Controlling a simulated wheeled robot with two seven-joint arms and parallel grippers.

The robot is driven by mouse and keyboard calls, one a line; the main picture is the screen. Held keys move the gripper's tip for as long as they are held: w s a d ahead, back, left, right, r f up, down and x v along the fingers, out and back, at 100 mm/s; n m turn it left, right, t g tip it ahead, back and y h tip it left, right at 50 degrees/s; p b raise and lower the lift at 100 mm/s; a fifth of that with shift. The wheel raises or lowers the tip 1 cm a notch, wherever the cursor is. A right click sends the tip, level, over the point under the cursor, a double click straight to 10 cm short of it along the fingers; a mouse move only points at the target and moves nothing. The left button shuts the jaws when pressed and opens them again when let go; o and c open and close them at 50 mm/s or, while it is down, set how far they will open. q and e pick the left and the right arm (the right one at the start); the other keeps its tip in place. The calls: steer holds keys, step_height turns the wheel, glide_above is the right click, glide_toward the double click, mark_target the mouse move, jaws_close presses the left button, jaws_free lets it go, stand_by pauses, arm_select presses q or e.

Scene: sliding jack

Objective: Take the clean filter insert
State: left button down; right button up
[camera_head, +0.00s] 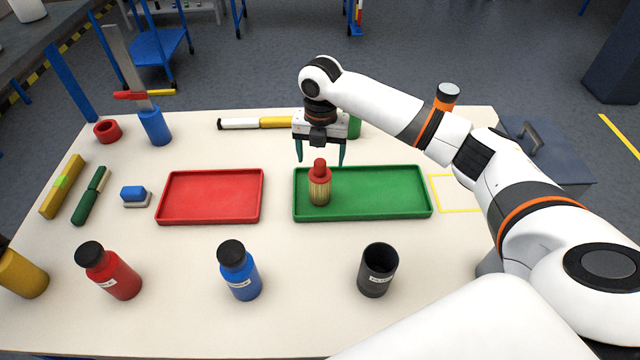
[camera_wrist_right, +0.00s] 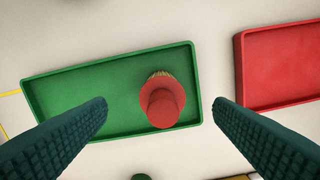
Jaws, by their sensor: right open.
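The filter insert (camera_head: 320,186), with a pleated tan body and a red cap with a knob, stands upright near the left end of the green tray (camera_head: 405,211). In the right wrist view the insert (camera_wrist_right: 162,102) is seen from above, between my finger lines. My right gripper (camera_head: 321,160) is open and empty, fingers pointing down, above and just behind the insert. In its wrist view the two dark teal fingers (camera_wrist_right: 160,103) lie apart on either side of the insert, not touching it. My left gripper is not in view.
A red tray (camera_head: 210,221) lies empty to the left. A red bottle (camera_head: 108,271), a blue bottle (camera_head: 238,270) and a dark open cup (camera_head: 377,270) stand along the front. A white-and-yellow rod (camera_head: 250,123) and a green object (camera_head: 354,127) are behind my gripper.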

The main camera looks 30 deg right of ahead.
mark_target(320, 174)
step_height(320, 174, down, 3)
steer(key=shift+r, duration=0.15)
steer(key=f, duration=0.2)
steer(key=w+f+p, duration=0.1)
steer(key=f, duration=0.1)
steer(key=shift+d+f, duration=0.1)
steer(key=shift+f, duration=0.5)
steer(key=shift+r, duration=0.1)
steer(key=c, duration=1.1)
